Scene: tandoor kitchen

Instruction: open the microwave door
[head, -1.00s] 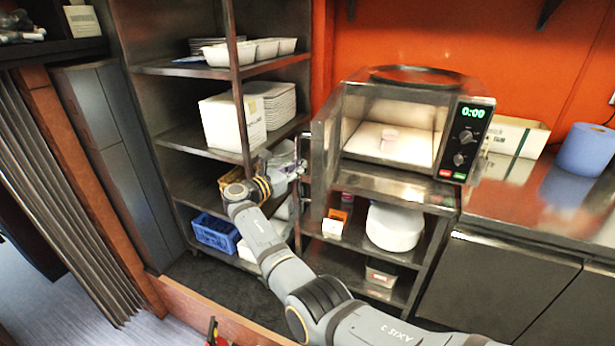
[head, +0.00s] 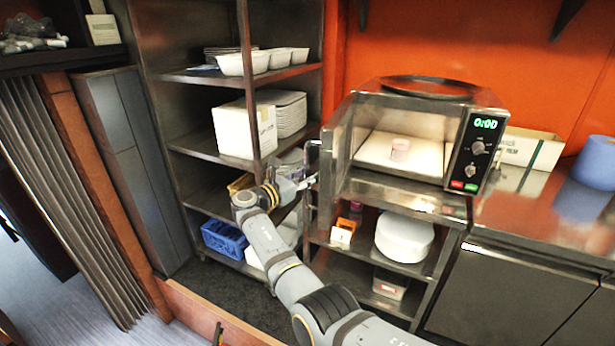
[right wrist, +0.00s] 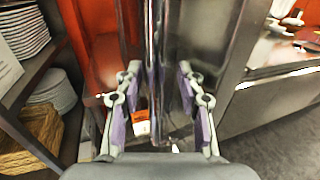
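The microwave (head: 415,130) stands on the counter with its door (head: 336,150) swung wide open to the left, seen nearly edge-on. A pale pink item (head: 400,149) sits inside on the lit floor. My right gripper (head: 311,181) is at the upright handle (head: 310,160) on the door's outer edge. In the right wrist view, the fingers of my right gripper (right wrist: 157,82) stand spread on either side of the vertical handle bar (right wrist: 154,50). Gaps show between the purple pads and the bar. My left gripper is not in view.
A metal shelf (head: 200,145) with bowls, a white box and plates stands left of the door, close to my right arm. Below the microwave are shelves with a white round container (head: 404,238). A blue roll (head: 597,163) stands on the counter at right.

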